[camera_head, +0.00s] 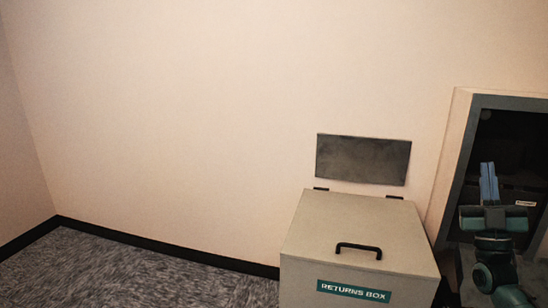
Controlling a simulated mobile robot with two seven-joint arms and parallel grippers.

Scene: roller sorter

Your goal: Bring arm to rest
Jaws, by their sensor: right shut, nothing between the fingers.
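My right gripper (489,182) is at the right edge of the head view, with its blue-grey fingers pointing up. The fingers are together and hold nothing. My right arm comes up from the lower right corner. The gripper is in front of the dark opening of a grey-framed cabinet, to the right of the returns box, and looks apart from the box. How deep it is relative to the cabinet opening I cannot tell. My left gripper is not in view.
A beige returns box (325,235) with a black handle (358,249) and a green label stands at lower middle right. A dark grey panel (363,160) is behind its top. The cabinet (468,150) stands to its right. The carpet (110,272) at left is clear.

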